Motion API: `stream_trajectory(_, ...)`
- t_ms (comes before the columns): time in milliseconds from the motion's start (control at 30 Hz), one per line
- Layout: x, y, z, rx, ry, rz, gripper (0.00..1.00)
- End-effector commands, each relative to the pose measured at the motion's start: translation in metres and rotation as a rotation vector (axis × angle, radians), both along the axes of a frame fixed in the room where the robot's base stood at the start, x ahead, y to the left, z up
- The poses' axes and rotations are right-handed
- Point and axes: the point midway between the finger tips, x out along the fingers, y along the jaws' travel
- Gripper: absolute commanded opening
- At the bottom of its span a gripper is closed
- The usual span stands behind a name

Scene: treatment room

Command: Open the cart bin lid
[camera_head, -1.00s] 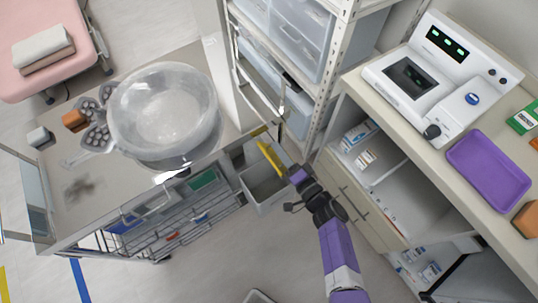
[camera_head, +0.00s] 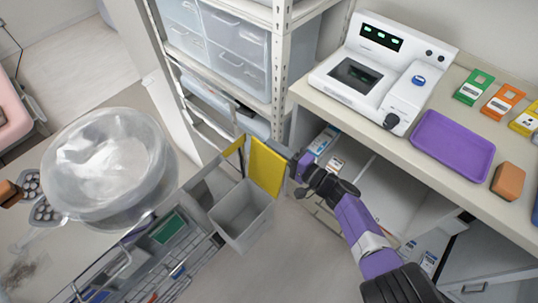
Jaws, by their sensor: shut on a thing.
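The grey cart bin (camera_head: 240,218) hangs at the cart's right end, and its inside shows from above. Its yellow lid (camera_head: 267,166) stands steeply tilted up at the bin's far right side, clear of the opening. My gripper (camera_head: 297,166) is at the lid's right edge and shut on it. The fingertips are small and partly hidden at the lid's edge.
A large clear basin (camera_head: 108,165) stands on the cart top. A shelf rack with clear drawers (camera_head: 235,50) is behind the bin. The counter on the right holds a white device (camera_head: 375,75) and a purple tray (camera_head: 453,146). Floor below the bin is clear.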

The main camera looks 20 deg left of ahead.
Motion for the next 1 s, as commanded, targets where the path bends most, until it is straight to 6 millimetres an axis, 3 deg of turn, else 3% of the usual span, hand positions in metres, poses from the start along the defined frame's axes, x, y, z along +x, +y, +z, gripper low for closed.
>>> stream_trajectory(600,0.0054,-0.0015,-0.0041,-0.004,-0.001,0.002,0.0)
stream_trajectory(633,0.0054,-0.0015,-0.0042,-0.004,-0.001,0.002,0.14)
stream_trajectory(700,0.0054,-0.0016,-0.0042,-0.004,-0.001,0.001,0.28)
stream_trajectory(1000,0.0056,-0.0026,-0.0038,-0.002,0.0,0.0,0.3)
